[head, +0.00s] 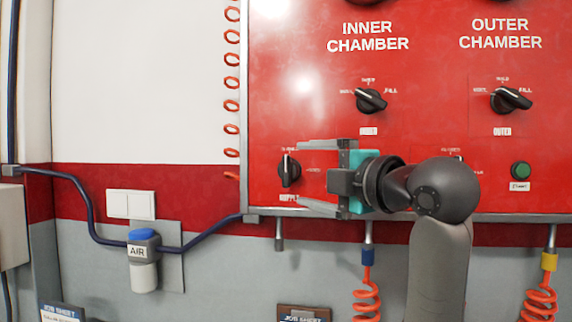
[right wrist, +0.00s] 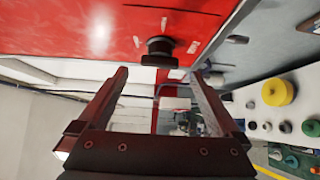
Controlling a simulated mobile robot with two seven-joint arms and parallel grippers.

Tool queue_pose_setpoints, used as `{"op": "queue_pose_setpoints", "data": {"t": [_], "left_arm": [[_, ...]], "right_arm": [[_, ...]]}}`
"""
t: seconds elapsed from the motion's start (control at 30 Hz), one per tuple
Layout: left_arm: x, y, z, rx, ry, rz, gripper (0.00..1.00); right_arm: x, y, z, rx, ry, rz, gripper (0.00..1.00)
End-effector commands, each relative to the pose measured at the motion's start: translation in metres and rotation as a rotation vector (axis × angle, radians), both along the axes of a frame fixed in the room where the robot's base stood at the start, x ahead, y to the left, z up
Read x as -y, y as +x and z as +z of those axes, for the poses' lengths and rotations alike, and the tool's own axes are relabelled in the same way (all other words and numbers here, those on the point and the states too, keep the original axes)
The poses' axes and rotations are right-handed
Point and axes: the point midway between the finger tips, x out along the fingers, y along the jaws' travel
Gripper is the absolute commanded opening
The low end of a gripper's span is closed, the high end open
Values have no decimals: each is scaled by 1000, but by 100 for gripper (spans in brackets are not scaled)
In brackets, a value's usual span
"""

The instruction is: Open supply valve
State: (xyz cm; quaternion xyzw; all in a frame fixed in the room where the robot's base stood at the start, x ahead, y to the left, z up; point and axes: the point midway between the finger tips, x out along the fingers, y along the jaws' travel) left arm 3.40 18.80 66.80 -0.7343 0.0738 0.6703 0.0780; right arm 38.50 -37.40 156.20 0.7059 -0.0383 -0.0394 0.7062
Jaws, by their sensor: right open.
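The supply valve is a black rotary knob (head: 289,170) at the lower left of the red panel, above a white label that reads SUPPLY, partly cut off by a finger. Its grip bar stands about upright. My right gripper (head: 302,173) is open and empty, with its two fingers pointing left toward the knob, one above and one below its height. In the right wrist view, the knob (right wrist: 158,50) is just beyond the open fingertips (right wrist: 159,73), centred between them. The fingers do not appear to touch it. My left gripper is not in view.
The red panel (head: 300,110) also carries the inner chamber knob (head: 370,101), the outer chamber knob (head: 510,100) and a green button (head: 520,170). Coiled orange hoses (head: 367,300) hang below. A blue-topped AIR unit (head: 143,260) is on the wall at left.

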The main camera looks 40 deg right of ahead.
Motion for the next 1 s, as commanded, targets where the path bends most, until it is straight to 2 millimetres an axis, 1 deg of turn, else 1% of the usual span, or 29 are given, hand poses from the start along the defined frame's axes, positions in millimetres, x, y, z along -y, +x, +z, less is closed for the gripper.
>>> {"op": "queue_pose_setpoints", "data": {"t": [0.03, 0.1, 0.2, 0.33, 0.5, 0.77, 1.0], "left_arm": [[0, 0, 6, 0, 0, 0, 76], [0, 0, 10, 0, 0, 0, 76], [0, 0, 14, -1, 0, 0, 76], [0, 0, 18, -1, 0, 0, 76], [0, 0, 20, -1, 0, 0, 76], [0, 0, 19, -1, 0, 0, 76], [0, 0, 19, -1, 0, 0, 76]], "right_arm": [[1, 12, 2, -2, 7, 4, 100], [2, 26, 2, -1, 6, 4, 100], [4, 43, 2, -1, 4, 2, 100], [6, 59, 2, 1, 4, 2, 100], [7, 68, 0, 1, 0, 0, 100], [8, 69, 0, 1, 0, 0, 100], [8, 69, 0, 1, 0, 0, 74]]}}
